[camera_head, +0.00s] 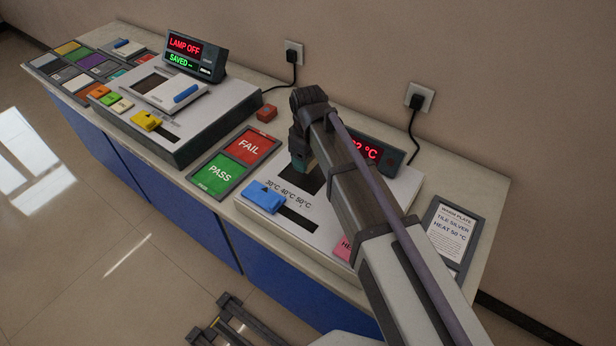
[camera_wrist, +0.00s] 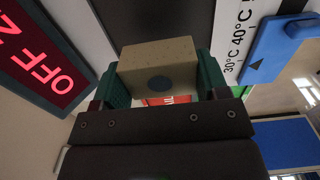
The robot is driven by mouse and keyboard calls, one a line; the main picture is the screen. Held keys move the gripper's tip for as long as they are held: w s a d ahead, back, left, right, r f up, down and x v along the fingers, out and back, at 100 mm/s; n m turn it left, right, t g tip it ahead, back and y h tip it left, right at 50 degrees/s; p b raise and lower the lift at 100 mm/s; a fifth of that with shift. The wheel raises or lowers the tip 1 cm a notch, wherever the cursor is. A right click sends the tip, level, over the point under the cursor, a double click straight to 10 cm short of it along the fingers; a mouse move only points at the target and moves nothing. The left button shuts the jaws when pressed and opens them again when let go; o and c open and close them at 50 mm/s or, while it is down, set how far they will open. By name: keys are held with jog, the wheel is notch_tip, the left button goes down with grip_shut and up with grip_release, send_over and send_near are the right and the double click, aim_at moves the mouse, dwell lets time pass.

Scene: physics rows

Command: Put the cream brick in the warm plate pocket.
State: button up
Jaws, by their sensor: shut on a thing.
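In the wrist view a cream brick (camera_wrist: 158,65) with a dark round spot sits between the green fingers of my gripper (camera_wrist: 160,85), which is shut on it. In the head view my gripper (camera_head: 299,165) is over the white warm plate unit (camera_head: 375,197), and the brick is hidden there. The dark pocket (camera_head: 313,183) of the warm plate shows partly beside the fingers. In the wrist view a dark surface (camera_wrist: 165,18) lies beyond the brick. Whether the brick touches the pocket, I cannot tell.
A blue slider (camera_head: 263,196) stands by the 30, 40 and 50 °C marks. A temperature display (camera_head: 372,152) is behind my arm. A FAIL/PASS tray (camera_head: 236,161), a red block (camera_head: 266,113) and the lamp unit (camera_head: 180,122) are left. A warm plate card (camera_head: 452,231) lies right.

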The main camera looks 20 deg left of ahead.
aim_at(308, 165)
notch_tip(308, 165, down, 4)
jog(key=b, duration=0.3)
jog(key=shift+f+b, duration=0.1)
jog(key=shift+b, duration=0.3)
jog(key=shift+r+p, duration=0.3)
jog(key=shift+c, duration=0.5)
jog(key=shift+f, duration=0.25)
jog(key=o, duration=1.1)
jog(key=shift+r, duration=0.1)
notch_tip(308, 165, up, 13)
jog(key=p, duration=1.2)
jog(key=shift+f, duration=0.3)
